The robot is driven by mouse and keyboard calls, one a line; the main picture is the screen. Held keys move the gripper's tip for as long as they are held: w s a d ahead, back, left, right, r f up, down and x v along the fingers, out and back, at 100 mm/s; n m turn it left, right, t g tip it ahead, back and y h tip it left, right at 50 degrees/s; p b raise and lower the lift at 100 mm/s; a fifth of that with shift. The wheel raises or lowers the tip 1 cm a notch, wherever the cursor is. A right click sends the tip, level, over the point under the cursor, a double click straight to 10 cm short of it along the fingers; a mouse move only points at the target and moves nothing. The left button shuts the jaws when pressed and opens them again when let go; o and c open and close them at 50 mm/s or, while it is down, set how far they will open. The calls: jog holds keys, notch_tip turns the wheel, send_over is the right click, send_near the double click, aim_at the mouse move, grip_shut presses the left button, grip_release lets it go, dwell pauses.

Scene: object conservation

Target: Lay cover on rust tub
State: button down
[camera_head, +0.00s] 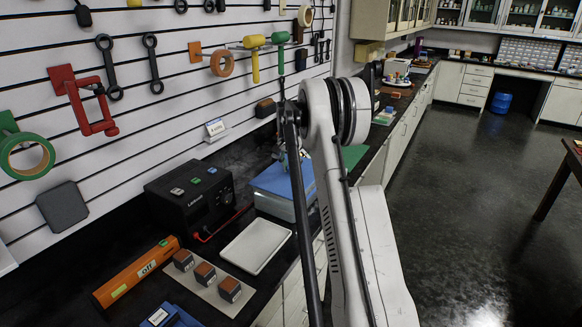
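Three small dark boxes with rust-coloured tops and white labels stand in a row on a pale board (206,286), in the camera_head view at the lower left: a left one (183,260), a middle one (205,273) and a right one (229,289). I cannot tell which of them, if any, is the rust tub. I cannot make out a separate cover. My gripper (282,152) is mostly hidden behind my own arm, above the bench and beyond the boxes. Its fingers are too small and covered to read.
A shallow white tray (255,246) lies empty beside the boxes. A black instrument (190,200), an orange bar marked "Off" (137,273) and a blue case (172,317) stand nearby. A blue-topped box (270,186) lies behind the tray. Tools hang on the slatted wall (140,100).

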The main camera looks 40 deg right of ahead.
jog(key=shift+f+b, duration=0.3)
jog(key=shift+b, duration=0.05)
jog(key=c, duration=1.5)
grip_release()
jog(key=shift+o, duration=0.2)
jog(key=shift+r, duration=0.1)
